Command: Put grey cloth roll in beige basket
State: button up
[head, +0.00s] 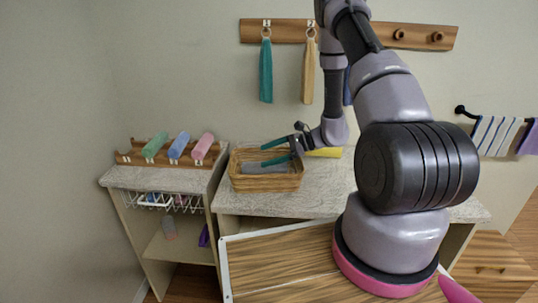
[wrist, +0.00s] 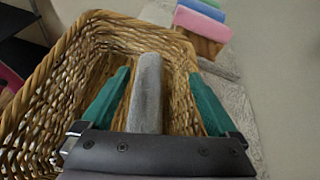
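The grey cloth roll (wrist: 147,92) lies inside the beige wicker basket (wrist: 62,75), and it shows low in the basket in the head view (head: 262,169). The basket (head: 266,183) stands on the counter. My gripper (head: 264,155) is at the basket's right side, with its green fingers reaching over the inside. In the wrist view, the fingers of my gripper (wrist: 160,73) are spread apart on either side of the roll, with visible gaps to it. The near end of the roll is hidden behind the gripper's body.
Green (head: 155,145), blue (head: 179,145) and pink (head: 202,146) rolls lie on a wooden rack left of the basket. A yellow item (head: 324,153) lies behind my wrist. Teal (head: 266,70) and tan (head: 308,72) towels hang above. The counter (head: 325,190) right of the basket is mostly clear.

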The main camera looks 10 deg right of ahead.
jog(key=shift+s+f, duration=0.1)
jog(key=shift+f, duration=0.05)
jog(key=shift+r, duration=0.25)
jog(key=v, duration=1.2)
jog(key=shift+r, duration=0.4)
jog(key=s+a+r+n+g+h, duration=0.2)
jog(key=s+a+r+n, duration=0.15)
jog(key=r, duration=0.45)
jog(key=s+a+r+n+g+h, duration=0.1)
jog(key=s+a+r+n+h, duration=0.2)
jog(key=r, duration=0.6)
jog(key=s+d+r+n+t+h, duration=0.1)
jog(key=s+r+n+t+h, duration=0.5)
jog(key=s+r, duration=0.8)
jog(key=shift+d+r+n, duration=0.15)
jog(key=shift+r+n, duration=0.5)
jog(key=shift+n, duration=0.2)
